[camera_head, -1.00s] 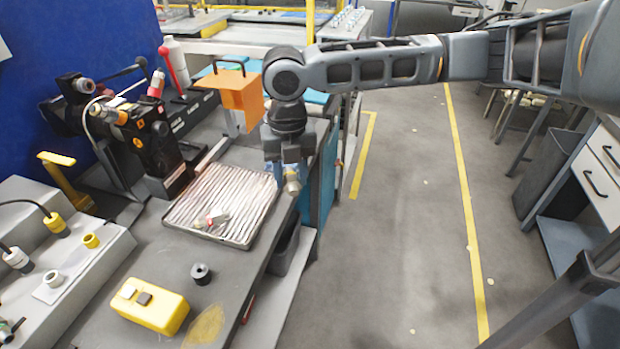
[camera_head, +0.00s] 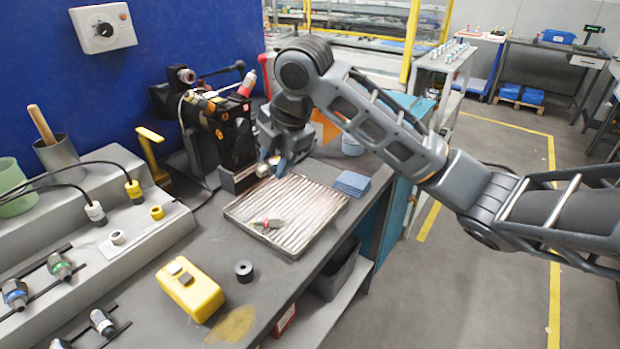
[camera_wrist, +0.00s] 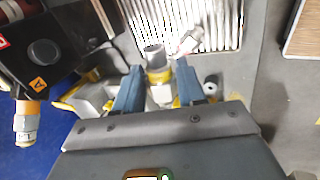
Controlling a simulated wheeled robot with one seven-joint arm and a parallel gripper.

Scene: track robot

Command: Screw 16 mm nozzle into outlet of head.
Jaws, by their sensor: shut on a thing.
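My gripper (camera_head: 272,164) is shut on a short metallic cylinder, seemingly the nozzle (camera_head: 263,170), and holds it beside the base of the black head (camera_head: 236,143). In the wrist view the nozzle (camera_wrist: 154,57) stands out between the blue fingers of my gripper (camera_wrist: 157,85), its round open end facing away from the palm. It has a brass-coloured band. Its size marking cannot be read. The head (camera_wrist: 42,52) shows at left in the wrist view, with an orange-and-grey fitting (camera_wrist: 25,125). The nozzle and the head look apart there. I cannot make out the outlet.
A ribbed tray (camera_head: 293,257) lies close to my gripper, with a small red-and-silver part (camera_head: 266,222) on it. A blue pad (camera_head: 352,183) lies right of the tray.

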